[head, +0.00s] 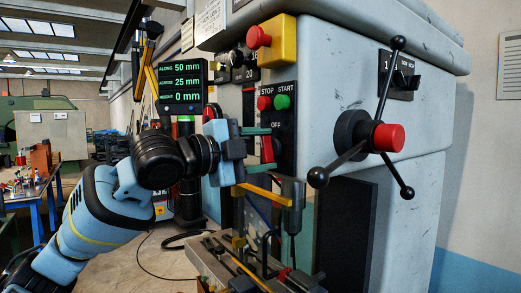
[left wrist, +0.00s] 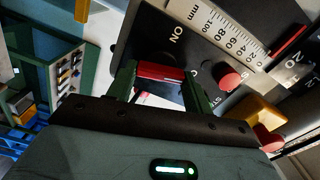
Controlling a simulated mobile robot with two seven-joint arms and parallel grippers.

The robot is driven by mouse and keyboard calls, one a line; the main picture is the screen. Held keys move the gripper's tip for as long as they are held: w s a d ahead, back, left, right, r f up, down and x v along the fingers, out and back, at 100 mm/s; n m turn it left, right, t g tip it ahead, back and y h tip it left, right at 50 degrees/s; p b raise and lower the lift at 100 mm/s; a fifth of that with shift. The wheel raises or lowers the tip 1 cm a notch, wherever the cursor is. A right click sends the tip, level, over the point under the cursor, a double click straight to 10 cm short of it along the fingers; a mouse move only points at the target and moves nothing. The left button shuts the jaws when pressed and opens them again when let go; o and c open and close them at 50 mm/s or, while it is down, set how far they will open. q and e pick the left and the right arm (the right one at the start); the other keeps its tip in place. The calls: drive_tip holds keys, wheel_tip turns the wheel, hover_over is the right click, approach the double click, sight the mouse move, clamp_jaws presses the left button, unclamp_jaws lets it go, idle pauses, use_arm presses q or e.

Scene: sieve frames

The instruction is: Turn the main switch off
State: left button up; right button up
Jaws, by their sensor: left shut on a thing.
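The main switch has a red handle (head: 267,150) on the black panel (head: 285,152), below the word OFF and the red STOP and green START buttons. My left gripper (head: 266,151) is at the panel, its two green fingers above and below the handle. In the left wrist view the red handle (left wrist: 160,73) lies between the green fingers, and the word ON stands on the panel beyond it. The gripper is shut on the handle. The switch's pivot is hidden, so I cannot tell exactly which mark the handle points at. My right gripper is not in view.
A yellow box with a red button (head: 259,37) sticks out above the panel. A three-armed feed handle (head: 388,137) juts out at the right. The drill chuck (head: 292,195) and a cluttered machine table are below. A display (head: 182,83) stands behind my arm.

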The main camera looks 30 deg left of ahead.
use_arm(q)
drive_tip(key=shift+m, duration=1.6)
drive_tip(key=o, duration=1)
drive_tip(key=shift+v, duration=3.9)
